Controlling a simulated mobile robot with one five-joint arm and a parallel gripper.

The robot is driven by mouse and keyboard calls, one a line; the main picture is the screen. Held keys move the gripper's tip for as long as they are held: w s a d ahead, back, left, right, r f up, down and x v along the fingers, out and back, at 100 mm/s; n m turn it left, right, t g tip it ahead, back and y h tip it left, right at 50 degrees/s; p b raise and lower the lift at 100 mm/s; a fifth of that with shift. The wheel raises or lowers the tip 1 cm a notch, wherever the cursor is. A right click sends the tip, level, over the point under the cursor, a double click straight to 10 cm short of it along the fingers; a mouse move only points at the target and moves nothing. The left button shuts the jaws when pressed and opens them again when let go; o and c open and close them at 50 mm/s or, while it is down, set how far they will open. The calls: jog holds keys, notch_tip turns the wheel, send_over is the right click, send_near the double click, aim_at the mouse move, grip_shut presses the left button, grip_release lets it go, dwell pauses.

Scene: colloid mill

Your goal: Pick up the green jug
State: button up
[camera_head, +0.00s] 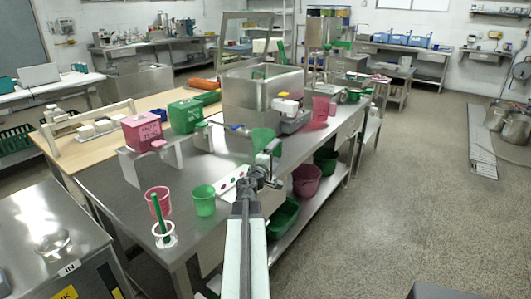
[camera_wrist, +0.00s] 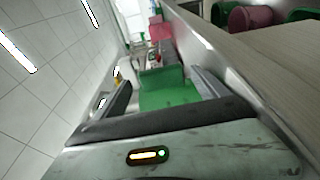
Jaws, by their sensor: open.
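The green jug (camera_head: 263,138) stands on the steel bench, just beyond the end of my arm in the head view; its lower part is partly hidden by my gripper (camera_head: 268,165). In the wrist view a green surface, which looks like the jug (camera_wrist: 168,88), fills the space between the two fingers of my gripper (camera_wrist: 163,92). The fingers are apart, one on each side of it. I cannot tell whether either finger touches it.
A green cup (camera_head: 203,200) and a pink cup (camera_head: 160,202) stand at the bench's near left. A pink jug (camera_head: 321,108) stands farther back at right. Pink (camera_head: 142,130) and green (camera_head: 185,116) boxes sit left of a steel tank (camera_head: 262,99). Open floor lies right.

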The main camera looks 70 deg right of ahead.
aim_at(279, 150)
jog(key=d, duration=0.5)
jog(key=shift+d, duration=0.3)
jog(key=shift+s+a, duration=0.1)
jog(key=c, duration=1.2)
